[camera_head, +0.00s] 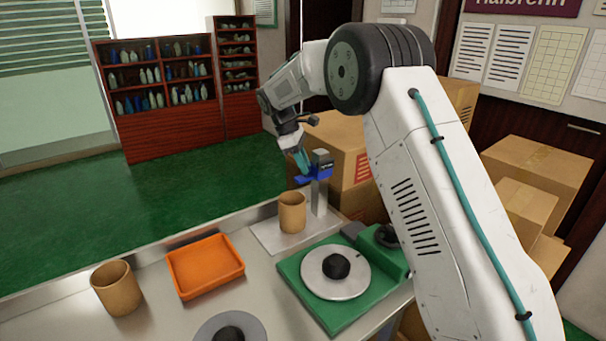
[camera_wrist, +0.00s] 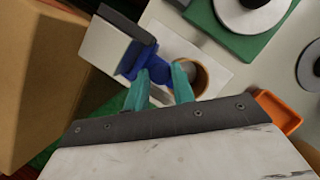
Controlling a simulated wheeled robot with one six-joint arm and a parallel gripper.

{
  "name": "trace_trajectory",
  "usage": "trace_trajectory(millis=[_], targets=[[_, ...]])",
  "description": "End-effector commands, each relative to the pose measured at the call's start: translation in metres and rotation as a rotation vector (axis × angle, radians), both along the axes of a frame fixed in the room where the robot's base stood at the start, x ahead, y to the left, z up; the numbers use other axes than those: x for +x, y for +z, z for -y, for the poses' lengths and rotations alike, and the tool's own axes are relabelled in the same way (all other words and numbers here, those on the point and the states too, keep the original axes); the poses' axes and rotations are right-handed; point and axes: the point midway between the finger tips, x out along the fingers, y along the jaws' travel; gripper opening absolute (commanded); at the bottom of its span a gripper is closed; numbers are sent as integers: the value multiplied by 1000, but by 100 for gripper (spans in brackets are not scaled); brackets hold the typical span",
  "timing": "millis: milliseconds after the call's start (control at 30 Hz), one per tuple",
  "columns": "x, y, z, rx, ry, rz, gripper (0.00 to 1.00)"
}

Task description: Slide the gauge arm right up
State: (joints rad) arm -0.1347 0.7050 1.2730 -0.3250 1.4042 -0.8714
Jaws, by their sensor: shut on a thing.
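The gauge stands at the far end of the steel table, with an upright grey post (camera_head: 320,196) on a pale base plate (camera_head: 267,237). Its blue gauge arm (camera_head: 319,171) sits high on the post, and it also shows in the wrist view (camera_wrist: 138,60). My gripper (camera_head: 303,164) reaches the blue arm from the left and above. Its teal fingertips (camera_wrist: 161,82) are closed on part of the blue arm, though the contact is partly hidden. A tan cup (camera_head: 292,213) stands upright on the base plate, below the arm and apart from it.
An orange tray (camera_head: 205,291) and another tan cup (camera_head: 117,290) lie left on the table. A green device with a round grey plate (camera_head: 317,284) is at front right. Cardboard boxes (camera_head: 335,140) stand behind the gauge.

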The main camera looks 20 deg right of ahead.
Motion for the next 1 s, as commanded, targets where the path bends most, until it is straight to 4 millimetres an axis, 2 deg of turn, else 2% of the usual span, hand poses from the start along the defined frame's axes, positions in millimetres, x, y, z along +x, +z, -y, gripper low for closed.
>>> trace_trajectory(millis=[267,300,667,1000], targets=[[0,3,0,0,0,1,0],[0,3,0,0,0,1,33],[1,7,-2,0,0,1,33],[11,56,-20,1,1,3,33]])
